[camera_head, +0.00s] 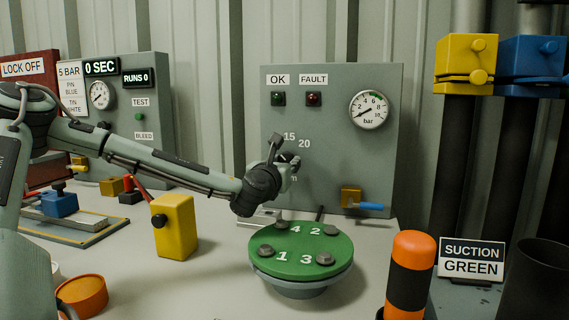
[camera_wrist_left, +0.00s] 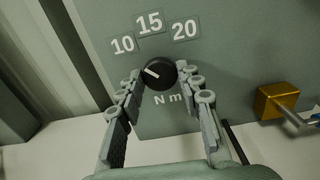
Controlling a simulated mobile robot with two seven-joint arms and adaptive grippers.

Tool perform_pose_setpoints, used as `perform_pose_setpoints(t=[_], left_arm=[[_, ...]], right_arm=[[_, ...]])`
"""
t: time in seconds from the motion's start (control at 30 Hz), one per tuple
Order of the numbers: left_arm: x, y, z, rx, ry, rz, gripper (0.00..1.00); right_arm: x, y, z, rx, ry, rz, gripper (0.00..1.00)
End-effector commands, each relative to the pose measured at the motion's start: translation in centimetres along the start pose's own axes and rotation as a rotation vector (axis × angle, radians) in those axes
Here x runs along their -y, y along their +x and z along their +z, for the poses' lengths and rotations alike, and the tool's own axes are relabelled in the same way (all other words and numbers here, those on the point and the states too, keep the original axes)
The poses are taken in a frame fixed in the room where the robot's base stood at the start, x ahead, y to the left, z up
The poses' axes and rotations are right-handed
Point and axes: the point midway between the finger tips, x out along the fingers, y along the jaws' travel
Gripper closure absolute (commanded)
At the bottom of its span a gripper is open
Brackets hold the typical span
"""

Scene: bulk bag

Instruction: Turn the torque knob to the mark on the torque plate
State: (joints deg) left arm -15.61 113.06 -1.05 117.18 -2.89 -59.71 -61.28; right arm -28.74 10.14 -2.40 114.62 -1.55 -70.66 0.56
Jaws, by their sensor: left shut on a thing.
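The black torque knob (camera_wrist_left: 161,74) sits on the grey panel (camera_head: 335,150). Its white pointer line slants toward the upper left, on the side of the 10. The torque plate's marks 10 (camera_wrist_left: 122,44), 15 (camera_wrist_left: 150,23) and 20 (camera_wrist_left: 184,30) arc above it, with "N m" below. In the head view the 15 and 20 show, while my gripper covers the 10 and the knob. My left gripper (camera_head: 287,161) is at the panel; in the wrist view its fingertips (camera_wrist_left: 160,79) close on the knob from both sides. My right gripper is out of view.
A green disc with numbered bolts (camera_head: 300,247) stands below the panel. A yellow block (camera_head: 174,226) stands under my left forearm. A brass valve with a blue handle (camera_head: 352,197) is right of the knob. An orange-black post (camera_head: 411,263) stands in front right.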

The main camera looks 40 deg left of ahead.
Motion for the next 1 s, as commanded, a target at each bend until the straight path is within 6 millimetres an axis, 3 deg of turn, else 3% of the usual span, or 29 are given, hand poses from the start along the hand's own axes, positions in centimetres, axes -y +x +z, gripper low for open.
perform_pose_setpoints(t=[0.27, 1.0], left_arm=[[0.0, 0.0, -0.1, 0.001, 0.127, 0.0, 0.94], [0.0, 0.0, -0.1, -0.001, 0.679, -0.001, 0.94]], right_arm=[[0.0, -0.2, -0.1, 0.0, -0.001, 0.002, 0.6], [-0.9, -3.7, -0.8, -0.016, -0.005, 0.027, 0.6]])
